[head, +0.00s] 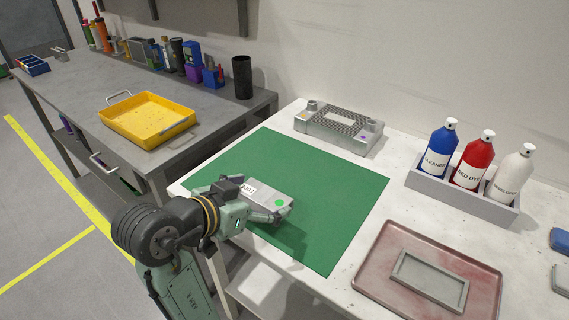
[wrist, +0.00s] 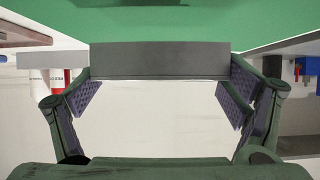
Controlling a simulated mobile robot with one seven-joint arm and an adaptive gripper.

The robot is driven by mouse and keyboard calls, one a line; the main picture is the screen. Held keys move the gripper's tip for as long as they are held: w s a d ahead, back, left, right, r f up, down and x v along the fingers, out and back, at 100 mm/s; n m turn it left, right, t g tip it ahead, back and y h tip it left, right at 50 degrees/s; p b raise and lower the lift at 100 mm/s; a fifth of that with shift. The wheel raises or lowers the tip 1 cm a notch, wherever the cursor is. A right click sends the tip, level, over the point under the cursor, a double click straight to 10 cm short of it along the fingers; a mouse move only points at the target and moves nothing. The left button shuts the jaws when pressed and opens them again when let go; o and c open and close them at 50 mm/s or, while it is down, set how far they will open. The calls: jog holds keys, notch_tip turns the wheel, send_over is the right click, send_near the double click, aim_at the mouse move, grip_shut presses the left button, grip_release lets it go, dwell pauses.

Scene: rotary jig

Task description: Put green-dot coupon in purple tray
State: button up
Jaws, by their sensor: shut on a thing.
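The green-dot coupon (head: 268,197) is a flat grey metal block with a white label and a green dot on top. My gripper (head: 264,212) is shut on it and holds it over the green mat, near the mat's left front edge. In the wrist view the coupon (wrist: 160,60) spans between the two fingers of my gripper (wrist: 160,92). I cannot make out a purple tray. A grey fixture (head: 338,130) at the back of the white table bears a small purple dot.
The green mat (head: 335,205) is otherwise clear. A reddish stained tray (head: 385,270) with a grey frame (head: 430,280) stands front right. A grey rack (head: 460,200) holds blue, red and white bottles. A yellow tray (head: 148,118) and several containers stand on the grey bench (head: 70,90).

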aim_at(252, 185)
jog(key=w+d, duration=0.1)
jog(key=w, duration=0.3)
jog(key=w+d+p, duration=0.1)
jog(key=w+d, duration=0.1)
jog(key=w, duration=0.2)
jog(key=w+d+f, duration=0.1)
jog(key=w, duration=0.3)
jog(key=shift+w+d+f, duration=0.1)
jog(key=shift+w+d, duration=0.1)
jog(key=shift+d, duration=0.1)
jog(key=shift+f+p, duration=0.7)
jog(key=shift+f, duration=1.05)
jog(key=shift+f, duration=0.1)
jog(key=shift+f, duration=0.15)
jog(key=o, duration=1.1)
jog(key=shift+r, duration=0.2)
jog(key=b+v, duration=0.2)
jog(key=v, duration=1)
